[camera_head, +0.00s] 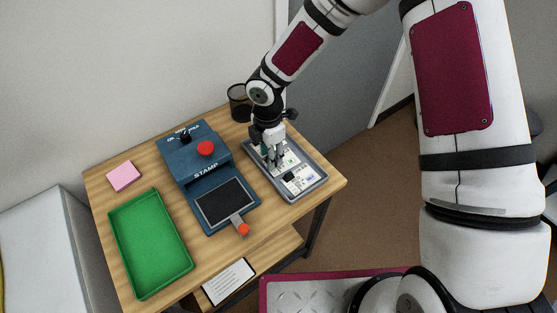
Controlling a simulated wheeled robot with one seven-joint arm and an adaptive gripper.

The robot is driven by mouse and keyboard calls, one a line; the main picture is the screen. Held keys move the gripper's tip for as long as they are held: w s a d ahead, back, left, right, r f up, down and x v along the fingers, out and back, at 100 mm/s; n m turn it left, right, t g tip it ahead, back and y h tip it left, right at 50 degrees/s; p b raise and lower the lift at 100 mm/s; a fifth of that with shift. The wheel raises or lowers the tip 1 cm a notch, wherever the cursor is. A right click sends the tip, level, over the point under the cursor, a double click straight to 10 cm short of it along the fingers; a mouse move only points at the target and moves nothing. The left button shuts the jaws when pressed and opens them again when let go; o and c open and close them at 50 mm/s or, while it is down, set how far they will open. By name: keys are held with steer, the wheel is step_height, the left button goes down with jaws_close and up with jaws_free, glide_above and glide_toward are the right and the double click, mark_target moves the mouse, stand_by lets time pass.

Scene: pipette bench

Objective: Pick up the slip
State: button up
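Several whitish printed slips (300,184) lie in a shallow grey tray (316,186) on the right part of the wooden table. Some show green print, and a small dark item lies among them. My gripper (275,163) points down over the far half of the tray, with its fingertips at or just above the slips. I cannot tell whether it touches a slip, or whether the fingers are apart or closed. The gripper hides part of the slips under it.
Left of the tray stands a blue stamp device (183,160) with a red knob (206,148), a dark pad and an orange-tipped handle. A green tray (150,244) and a pink pad (123,176) are at the left. A black mesh cup (239,103) stands behind the tray.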

jaws_close()
steer(key=shift+r, duration=0.1)
step_height(320, 180, up, 10)
stand_by(0.6)
